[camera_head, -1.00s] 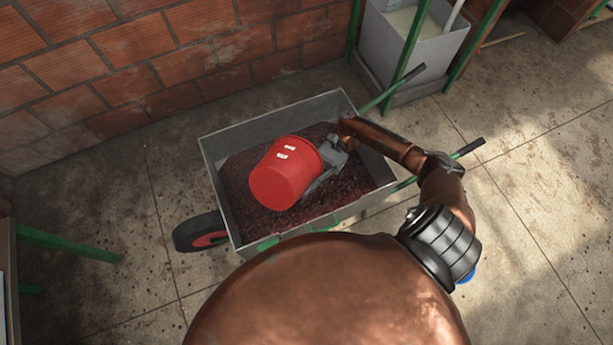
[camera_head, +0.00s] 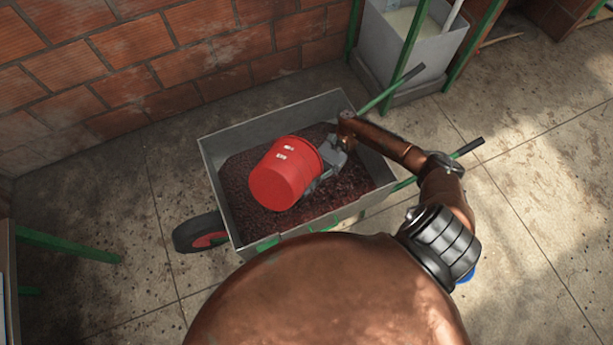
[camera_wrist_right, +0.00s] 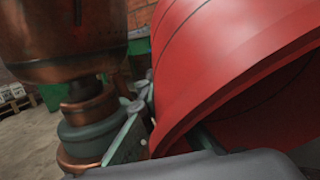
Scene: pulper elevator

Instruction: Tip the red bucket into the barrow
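The red bucket (camera_head: 285,177) is tilted well over above the barrow (camera_head: 228,136), with its closed base toward the lower left and its mouth turned away from the head camera. My right gripper (camera_head: 321,172) is at the bucket's rim side and appears shut on it. In the right wrist view the bucket (camera_wrist_right: 225,60) fills the right side, with its rim edge and part of its inside showing beside the gripper's grey parts. Dark red pulp (camera_head: 247,210) covers the barrow's floor under the bucket. My left gripper is out of view.
A brick wall (camera_head: 190,55) runs behind the barrow. The barrow's wheel (camera_head: 200,232) is at left and its handles (camera_head: 467,148) point right. A grey bin (camera_head: 410,45) in a green frame stands behind. Concrete floor is clear at right.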

